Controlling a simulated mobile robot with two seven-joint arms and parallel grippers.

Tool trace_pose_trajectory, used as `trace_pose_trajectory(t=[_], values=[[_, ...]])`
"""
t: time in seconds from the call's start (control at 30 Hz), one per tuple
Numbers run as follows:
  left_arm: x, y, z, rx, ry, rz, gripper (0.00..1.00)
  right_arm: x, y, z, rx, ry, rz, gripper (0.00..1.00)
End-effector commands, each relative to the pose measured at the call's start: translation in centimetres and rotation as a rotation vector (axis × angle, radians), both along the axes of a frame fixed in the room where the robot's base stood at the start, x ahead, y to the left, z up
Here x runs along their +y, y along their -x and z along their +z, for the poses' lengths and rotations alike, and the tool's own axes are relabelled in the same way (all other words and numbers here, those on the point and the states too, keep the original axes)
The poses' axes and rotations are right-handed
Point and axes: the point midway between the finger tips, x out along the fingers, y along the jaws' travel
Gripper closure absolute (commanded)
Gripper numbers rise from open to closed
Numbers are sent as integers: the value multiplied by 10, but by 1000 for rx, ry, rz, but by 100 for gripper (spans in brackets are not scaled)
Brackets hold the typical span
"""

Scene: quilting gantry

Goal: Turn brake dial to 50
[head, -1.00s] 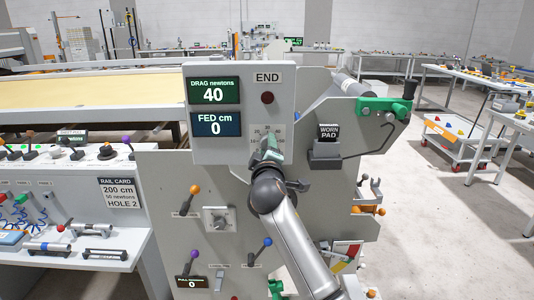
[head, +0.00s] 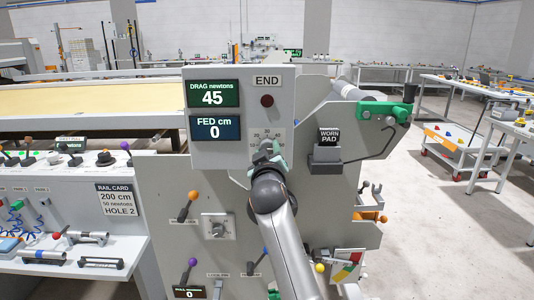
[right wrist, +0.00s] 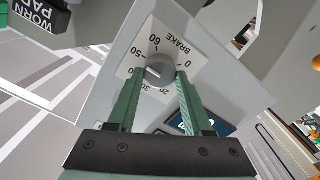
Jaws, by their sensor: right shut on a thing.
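The brake dial (right wrist: 160,70) is a round grey knob on a white scale plate marked BRAKE in the right wrist view. A light line on the knob points to the left side of the scale, near the 40 to 50 marks; its exact mark is hard to read. My right gripper (right wrist: 158,82) is shut on the dial, with a green finger on either side. In the head view my right gripper (head: 268,152) covers the lower part of the dial's scale (head: 267,134). The drag display (head: 213,93) reads 45 newtons. My left gripper is not in view.
The FED display (head: 215,127) reads 0 cm. A rail card (head: 120,200) shows 200 cm, 50 newtons, hole 2. A worn pad holder (head: 328,150) and a green crank (head: 385,110) are right of the dial. Orange and purple levers (head: 188,206) are below left.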

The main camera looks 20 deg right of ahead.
Motion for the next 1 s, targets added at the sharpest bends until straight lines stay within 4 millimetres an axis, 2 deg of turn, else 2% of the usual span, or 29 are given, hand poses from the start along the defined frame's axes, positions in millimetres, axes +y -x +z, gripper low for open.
trace_pose_trajectory(t=[0.4, 0.43, 0.7, 1.0], values=[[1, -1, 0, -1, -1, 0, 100, 0, 0, -1, 0, -7, 0, 100], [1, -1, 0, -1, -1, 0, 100, 0, 0, -1, 0, -6, 0, 47], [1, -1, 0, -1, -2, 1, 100, 0, 0, 0, 0, -6, 0, 19], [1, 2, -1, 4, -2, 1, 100, 0, 0, 0, -1, -5, 0, 19]])
